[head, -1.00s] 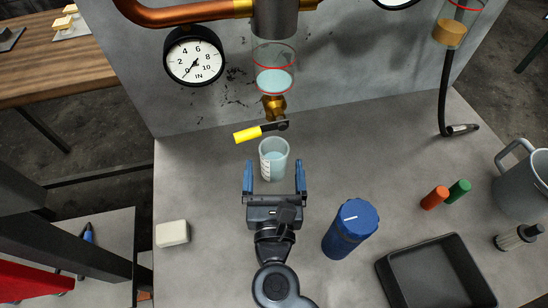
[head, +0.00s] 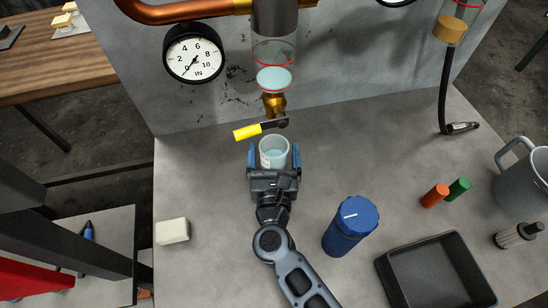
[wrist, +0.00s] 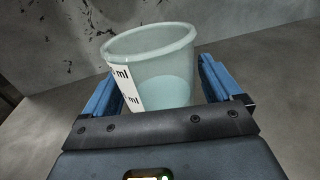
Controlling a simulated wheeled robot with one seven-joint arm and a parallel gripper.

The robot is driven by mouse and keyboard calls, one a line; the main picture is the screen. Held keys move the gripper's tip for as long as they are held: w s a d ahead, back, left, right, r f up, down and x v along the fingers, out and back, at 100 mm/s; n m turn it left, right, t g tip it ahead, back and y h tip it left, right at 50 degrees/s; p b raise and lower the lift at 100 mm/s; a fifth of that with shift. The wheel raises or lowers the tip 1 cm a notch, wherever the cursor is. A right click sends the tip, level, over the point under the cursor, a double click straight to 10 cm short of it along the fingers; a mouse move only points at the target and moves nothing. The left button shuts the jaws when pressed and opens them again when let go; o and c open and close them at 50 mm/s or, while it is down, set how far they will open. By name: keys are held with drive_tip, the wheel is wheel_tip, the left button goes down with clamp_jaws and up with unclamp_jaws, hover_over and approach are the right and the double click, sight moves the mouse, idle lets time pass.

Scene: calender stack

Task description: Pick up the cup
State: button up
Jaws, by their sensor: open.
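The cup (head: 274,146) is a clear beaker with a white graduated label and pale liquid in it. It stands upright on the grey bench below the brass valve. My gripper (head: 274,155) is open, with its blue fingers on either side of the cup. In the wrist view the cup (wrist: 160,65) sits between the two fingers (wrist: 160,92). The cup's base is hidden behind my gripper, and I cannot tell whether a finger touches the cup.
A valve with a yellow handle (head: 248,132) hangs just above and behind the cup, under a glass tube (head: 274,78). A blue cylinder (head: 350,227) stands to the right, near a black tray (head: 385,268). A white block (head: 172,231) lies left. Bench between is clear.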

drive_tip(key=shift+c, duration=0.3)
drive_tip(key=c, duration=1.2)
drive_tip(key=shift+r, duration=0.2)
